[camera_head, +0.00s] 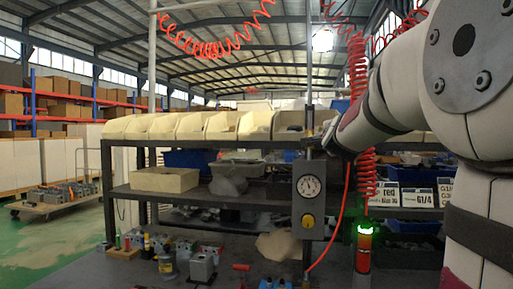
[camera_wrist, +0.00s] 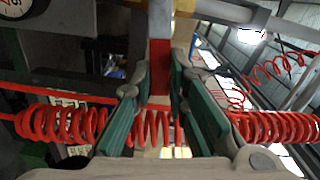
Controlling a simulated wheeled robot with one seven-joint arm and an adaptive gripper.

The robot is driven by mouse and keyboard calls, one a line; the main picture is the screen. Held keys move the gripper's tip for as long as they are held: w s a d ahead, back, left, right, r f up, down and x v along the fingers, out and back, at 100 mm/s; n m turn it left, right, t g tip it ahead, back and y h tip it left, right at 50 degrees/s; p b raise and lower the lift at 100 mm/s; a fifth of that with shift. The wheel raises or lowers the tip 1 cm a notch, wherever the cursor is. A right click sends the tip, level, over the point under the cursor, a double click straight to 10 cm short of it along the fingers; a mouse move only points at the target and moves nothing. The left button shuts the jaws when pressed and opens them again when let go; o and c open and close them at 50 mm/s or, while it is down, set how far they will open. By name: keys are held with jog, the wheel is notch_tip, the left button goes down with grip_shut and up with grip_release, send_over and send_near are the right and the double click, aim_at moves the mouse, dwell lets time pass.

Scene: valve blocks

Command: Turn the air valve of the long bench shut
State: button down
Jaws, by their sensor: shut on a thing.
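The air valve's red lever (camera_wrist: 160,72) shows in the wrist view, between the green-padded fingers of my gripper (camera_wrist: 160,86). My gripper is shut on it.
The long bench (camera_head: 150,268) carries several small metal blocks. Cream bins (camera_head: 225,125) line the upper shelf. A red coiled hose (camera_head: 360,130) hangs right of the pipe, and coils also show behind my fingers. A green-lit signal lamp (camera_head: 364,245) stands right of the gauge block.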

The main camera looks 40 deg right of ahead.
jog(key=shift+s+f+m+b, duration=0.1)
jog(key=shift+f+m+b, duration=0.45)
jog(key=shift+m+b, duration=0.55)
jog(key=shift+b, duration=0.3)
jog(key=c, duration=1.6)
grip_release()
jog(key=shift+d+f, duration=0.1)
jog(key=shift+o, duration=0.2)
jog(key=v, duration=1.2)
